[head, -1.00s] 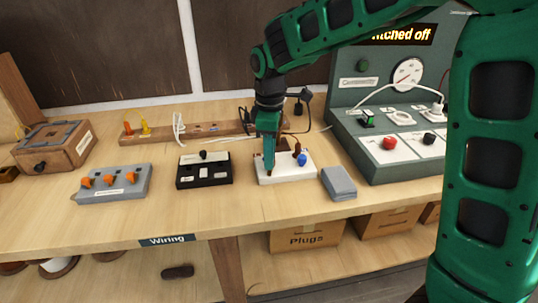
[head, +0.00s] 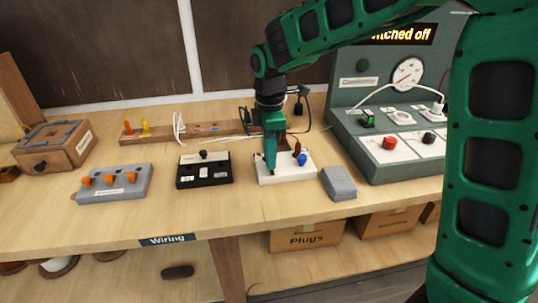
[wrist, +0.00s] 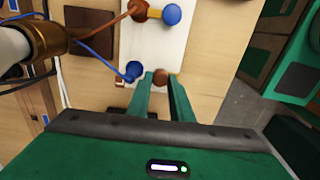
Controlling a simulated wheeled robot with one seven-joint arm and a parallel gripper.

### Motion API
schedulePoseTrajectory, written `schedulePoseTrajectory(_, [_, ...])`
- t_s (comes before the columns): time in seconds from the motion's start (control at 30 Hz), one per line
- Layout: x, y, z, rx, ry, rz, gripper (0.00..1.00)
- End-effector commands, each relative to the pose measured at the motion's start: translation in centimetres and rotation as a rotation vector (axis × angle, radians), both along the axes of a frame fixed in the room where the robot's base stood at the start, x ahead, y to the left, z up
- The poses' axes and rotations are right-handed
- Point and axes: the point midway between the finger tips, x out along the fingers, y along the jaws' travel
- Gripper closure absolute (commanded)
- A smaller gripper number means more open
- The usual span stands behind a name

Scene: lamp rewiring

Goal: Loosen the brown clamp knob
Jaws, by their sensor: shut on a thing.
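A white terminal block (head: 308,176) lies on the bench and also shows in the wrist view (wrist: 160,45). In the wrist view a brown clamp knob (wrist: 162,77) sits at its near end, between the fingertips of my gripper (wrist: 162,83). My green gripper (head: 271,166) points down at the block's left part and is shut on this knob. Beside it is a blue knob (wrist: 133,70) with a blue wire. At the far end are another brown knob (wrist: 140,10), with a brown wire, and another blue knob (wrist: 172,14).
A black switch box (head: 204,182) and a grey block with orange levers (head: 112,183) stand to the left. A small grey box (head: 339,183) is close on the right. The green test panel (head: 380,120) rises behind it. A brass part (wrist: 50,40) with cables hangs near my gripper.

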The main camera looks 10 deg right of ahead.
Motion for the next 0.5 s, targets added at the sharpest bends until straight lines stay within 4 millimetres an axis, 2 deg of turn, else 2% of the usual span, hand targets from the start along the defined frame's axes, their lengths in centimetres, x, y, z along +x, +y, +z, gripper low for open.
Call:
schedulePoseTrajectory(0.03, [0.63, -0.26, 0.35, 0.003, -0.016, -0.011, 1.0])
schedulePoseTrajectory(0.1, [0.64, -0.27, 0.35, 0.003, -0.016, -0.012, 1.0])
schedulePoseTrajectory(0.13, [0.64, -0.27, 0.35, 0.003, -0.016, -0.012, 0.78])
schedulePoseTrajectory(0.17, [0.63, -0.28, 0.34, 0.003, -0.016, -0.012, 0.72])
schedulePoseTrajectory(0.5, [0.25, -0.11, 0.14, 0.001, -0.006, -0.005, 0.72])
